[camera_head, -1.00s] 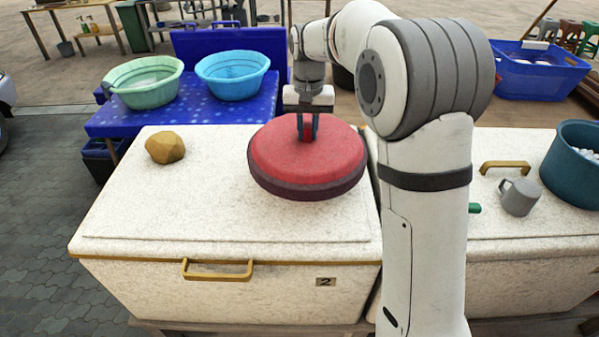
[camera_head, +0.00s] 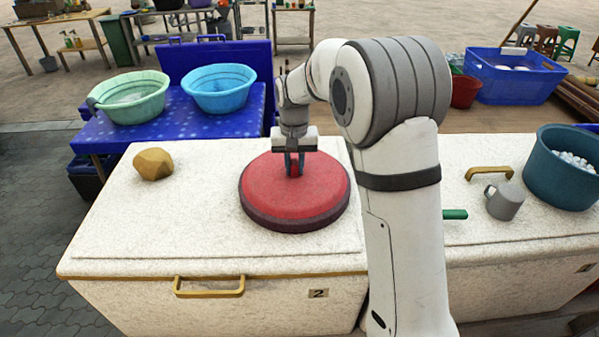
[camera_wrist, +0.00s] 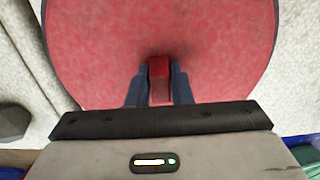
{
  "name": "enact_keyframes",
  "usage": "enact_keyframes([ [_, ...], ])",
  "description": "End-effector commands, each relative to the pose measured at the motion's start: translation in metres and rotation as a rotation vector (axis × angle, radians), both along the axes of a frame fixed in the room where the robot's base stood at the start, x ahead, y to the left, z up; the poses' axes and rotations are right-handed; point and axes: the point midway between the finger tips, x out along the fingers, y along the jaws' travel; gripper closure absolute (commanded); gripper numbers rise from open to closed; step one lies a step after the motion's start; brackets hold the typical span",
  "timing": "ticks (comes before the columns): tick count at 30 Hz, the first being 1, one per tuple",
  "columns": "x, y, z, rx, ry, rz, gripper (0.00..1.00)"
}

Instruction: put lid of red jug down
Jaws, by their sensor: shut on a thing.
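The round red lid (camera_head: 310,198) with a dark rim is at the right part of the white speckled chest top (camera_head: 200,225). It lies level, on or just above that top; I cannot tell if it touches. My gripper (camera_head: 294,170) points down from above and is shut on the lid's red knob. In the wrist view the two dark fingers (camera_wrist: 160,88) clasp the knob from both sides, and the lid (camera_wrist: 100,50) fills the upper middle. I see no red jug body under the lid.
A yellow-brown stone (camera_head: 154,163) sits at the chest's back left. Green (camera_head: 135,100) and blue (camera_head: 220,92) basins stand on a blue table behind. A grey mug (camera_head: 505,201) and a teal pot (camera_head: 563,168) stand on the right chest. The chest's left middle is clear.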

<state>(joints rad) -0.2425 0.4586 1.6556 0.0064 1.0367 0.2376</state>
Motion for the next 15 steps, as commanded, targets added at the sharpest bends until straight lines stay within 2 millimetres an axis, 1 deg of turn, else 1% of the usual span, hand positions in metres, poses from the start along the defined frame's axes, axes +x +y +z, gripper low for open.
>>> enact_keyframes([
  [3, 0.0, 0.0, -0.018, -0.001, 0.003, 0.0, 1.0],
  [6, 0.0, 0.0, -0.027, 0.0, 0.002, 0.001, 1.0],
  [15, 0.0, 0.001, -0.03, 0.0, 0.0, 0.001, 1.0],
])
